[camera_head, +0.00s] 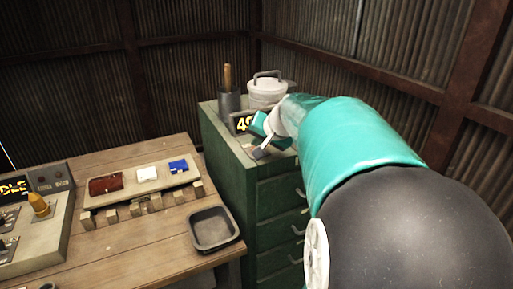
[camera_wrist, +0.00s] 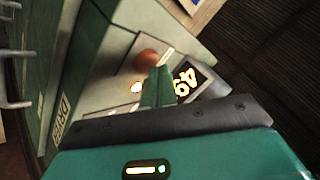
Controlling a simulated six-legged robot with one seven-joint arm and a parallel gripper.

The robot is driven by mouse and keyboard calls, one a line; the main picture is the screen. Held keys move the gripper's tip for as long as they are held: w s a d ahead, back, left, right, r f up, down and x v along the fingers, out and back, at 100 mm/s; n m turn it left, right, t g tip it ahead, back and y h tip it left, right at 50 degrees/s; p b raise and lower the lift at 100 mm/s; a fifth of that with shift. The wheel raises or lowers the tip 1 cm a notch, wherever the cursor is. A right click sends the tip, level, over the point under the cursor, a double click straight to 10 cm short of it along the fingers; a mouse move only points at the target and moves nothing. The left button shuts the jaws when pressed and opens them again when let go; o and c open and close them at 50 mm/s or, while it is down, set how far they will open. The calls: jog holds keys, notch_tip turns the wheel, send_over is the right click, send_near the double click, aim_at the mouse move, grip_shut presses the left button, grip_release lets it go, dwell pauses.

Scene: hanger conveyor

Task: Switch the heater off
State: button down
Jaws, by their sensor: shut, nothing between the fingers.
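The heater unit stands on the green cabinet (camera_head: 228,160), with a lit yellow digit display (camera_head: 243,122) on its front, partly covered by my arm. In the head view my gripper (camera_head: 261,126) is in front of the display.
A lidded pale pot (camera_head: 267,93) and a dark holder (camera_head: 229,102) with a wooden handle stand on the cabinet. Corrugated walls close the back.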

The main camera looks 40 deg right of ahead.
jog(key=shift+f, duration=0.1)
dwell(0.3)
jog(key=shift+f, duration=0.4)
jog(key=shift+r, duration=0.45)
jog(key=shift+r, duration=3.05)
